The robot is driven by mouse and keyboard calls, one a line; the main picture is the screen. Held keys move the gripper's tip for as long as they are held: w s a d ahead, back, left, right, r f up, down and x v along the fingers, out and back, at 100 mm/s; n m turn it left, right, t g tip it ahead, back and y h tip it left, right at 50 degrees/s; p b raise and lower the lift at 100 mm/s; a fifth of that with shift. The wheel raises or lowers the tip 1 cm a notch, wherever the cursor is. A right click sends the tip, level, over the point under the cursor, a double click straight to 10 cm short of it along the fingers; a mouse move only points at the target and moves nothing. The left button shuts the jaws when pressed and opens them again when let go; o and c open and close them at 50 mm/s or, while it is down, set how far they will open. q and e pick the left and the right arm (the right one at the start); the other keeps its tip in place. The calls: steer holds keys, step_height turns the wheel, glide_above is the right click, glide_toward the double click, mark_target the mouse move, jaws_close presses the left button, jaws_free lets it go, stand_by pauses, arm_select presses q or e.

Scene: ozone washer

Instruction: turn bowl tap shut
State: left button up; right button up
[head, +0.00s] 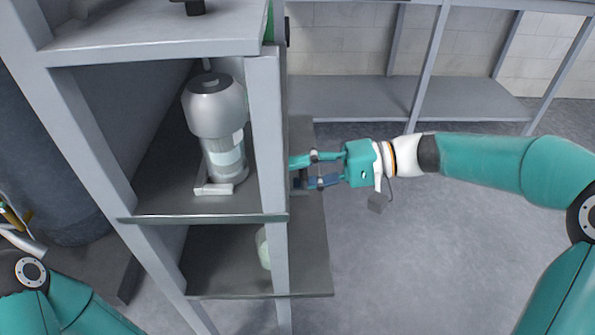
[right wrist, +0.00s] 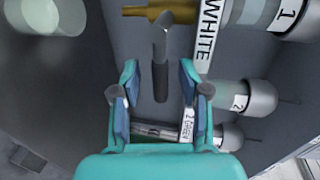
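In the right wrist view, a tap with a long dark grey lever (right wrist: 160,70) and a brass body (right wrist: 150,11) is straight ahead; I take it to be the bowl tap. My right gripper (right wrist: 159,80) is open, with one finger on each side of the lever's lower end. A gap shows on both sides, so the fingers do not appear to touch it. In the head view my right gripper (head: 302,171) reaches in from the right beside the rack's front post, which hides the tap.
A grey-capped clear canister (head: 217,120) stands on the rack's middle shelf. The rack post (head: 268,150) is close to my right fingers. In the wrist view, a WHITE label (right wrist: 209,35) and capped cylinders (right wrist: 246,97) are at the right. Open floor (head: 420,260) lies right of the rack.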

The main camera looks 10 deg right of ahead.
steer(key=shift+s+a, duration=0.1)
steer(key=shift+a, duration=0.05)
steer(key=v, duration=0.8)
steer(key=shift+f, duration=0.1)
stand_by(0.4)
